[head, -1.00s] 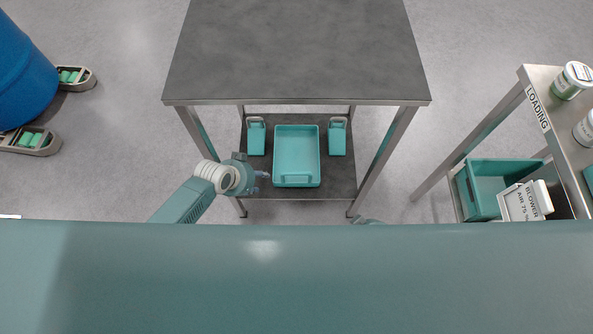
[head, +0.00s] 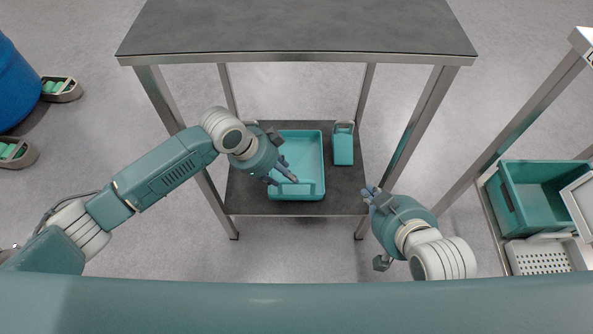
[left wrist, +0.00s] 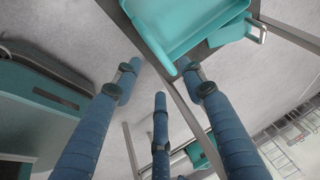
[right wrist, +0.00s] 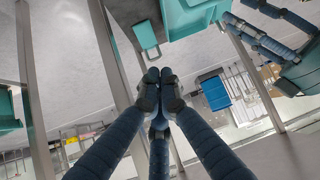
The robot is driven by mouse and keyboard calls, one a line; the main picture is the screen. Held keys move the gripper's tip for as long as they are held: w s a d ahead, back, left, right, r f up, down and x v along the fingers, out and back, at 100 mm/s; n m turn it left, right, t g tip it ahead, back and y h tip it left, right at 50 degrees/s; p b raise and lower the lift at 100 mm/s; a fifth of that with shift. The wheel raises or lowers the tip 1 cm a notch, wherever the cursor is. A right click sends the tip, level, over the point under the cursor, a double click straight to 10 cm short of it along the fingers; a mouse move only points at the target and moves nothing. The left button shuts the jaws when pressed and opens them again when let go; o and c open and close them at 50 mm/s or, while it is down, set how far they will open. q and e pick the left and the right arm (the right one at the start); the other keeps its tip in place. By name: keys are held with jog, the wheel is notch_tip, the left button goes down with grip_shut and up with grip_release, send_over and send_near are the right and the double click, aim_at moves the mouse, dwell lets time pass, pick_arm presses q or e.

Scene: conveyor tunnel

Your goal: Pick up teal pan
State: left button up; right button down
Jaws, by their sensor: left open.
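The teal pan (head: 307,150) is a shallow rectangular tray with a bar handle on its near side. It lies on the dark lower shelf (head: 250,207) of the table. My left gripper (head: 284,176) is open over the pan's near left part, in the head view. The left wrist view shows its fingers spread and empty, with the pan (left wrist: 185,20) beyond them at the top. My right gripper (head: 370,195) is shut and empty at the shelf's near right corner. Its fingertips meet in the right wrist view, where the pan (right wrist: 192,14) shows at the top.
A teal container (head: 343,147) stands on the shelf right of the pan. A rack with a teal bin (head: 540,190) stands at right.

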pick_arm(q)
jog(key=b+x, duration=0.3)
jog(key=x, duration=0.6)
jog(key=shift+a+b, duration=0.1)
jog(key=shift+b, duration=0.25)
pick_arm(e)
jog(key=w+a+r+t+y, duration=0.1)
jog(key=r+t, duration=0.4)
jog(key=r, duration=0.5)
jog(key=w+a+r+t+y, duration=0.2)
jog(key=w+r+t, duration=0.3)
jog(key=r, duration=0.5)
jog(key=shift+w+a+t, duration=0.3)
jog(key=shift+w+a, duration=0.1)
jog(key=shift+a, duration=0.35)
pick_arm(q)
jog(key=shift+c, duration=0.5)
pick_arm(e)
jog(key=shift+r, duration=0.1)
pick_arm(q)
grip_shut()
